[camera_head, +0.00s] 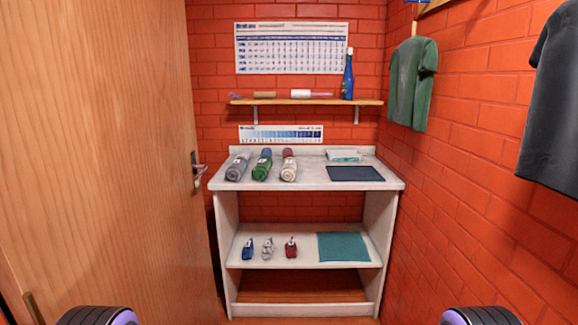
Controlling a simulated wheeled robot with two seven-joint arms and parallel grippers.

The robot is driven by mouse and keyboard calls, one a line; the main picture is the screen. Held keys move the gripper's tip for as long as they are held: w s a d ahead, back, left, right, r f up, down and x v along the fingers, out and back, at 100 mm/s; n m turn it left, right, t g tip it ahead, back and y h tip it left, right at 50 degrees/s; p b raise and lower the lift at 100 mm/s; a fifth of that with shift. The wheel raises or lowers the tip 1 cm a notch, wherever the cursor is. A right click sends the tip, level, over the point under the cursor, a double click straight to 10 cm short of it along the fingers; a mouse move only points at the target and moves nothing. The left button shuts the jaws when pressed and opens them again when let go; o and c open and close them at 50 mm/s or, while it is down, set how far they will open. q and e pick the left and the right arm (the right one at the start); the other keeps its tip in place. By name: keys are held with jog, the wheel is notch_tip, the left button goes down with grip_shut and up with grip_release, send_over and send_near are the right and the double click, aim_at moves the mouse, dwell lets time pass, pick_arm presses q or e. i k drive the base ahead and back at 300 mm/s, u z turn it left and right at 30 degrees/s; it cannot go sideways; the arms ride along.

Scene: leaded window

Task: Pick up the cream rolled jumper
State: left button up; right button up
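The cream rolled jumper (289,172) lies on the white worktop (312,184), at the front of the right-hand row of rolls. A red roll (288,154) lies right behind it. A green roll (261,171) lies to its left, with a blue roll (267,155) behind that one. A grey roll (238,167) lies at the far left. Neither gripper shows; only dark rounded parts of my arms appear at the bottom corners, well in front of the worktop. Nothing covers the cream roll from the front.
A dark blue mat (355,174) and a pale box (343,155) are on the worktop's right. A lower shelf (302,262) bears several small items and a teal mat (343,246). A wooden door (100,150) stands left; hanging garments (411,85) are right.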

aim_at(288, 172)
jog(key=k, duration=0.6)
jog(key=z, duration=0.4)
jog(key=i, duration=2.45)
jog(key=u, duration=0.45)
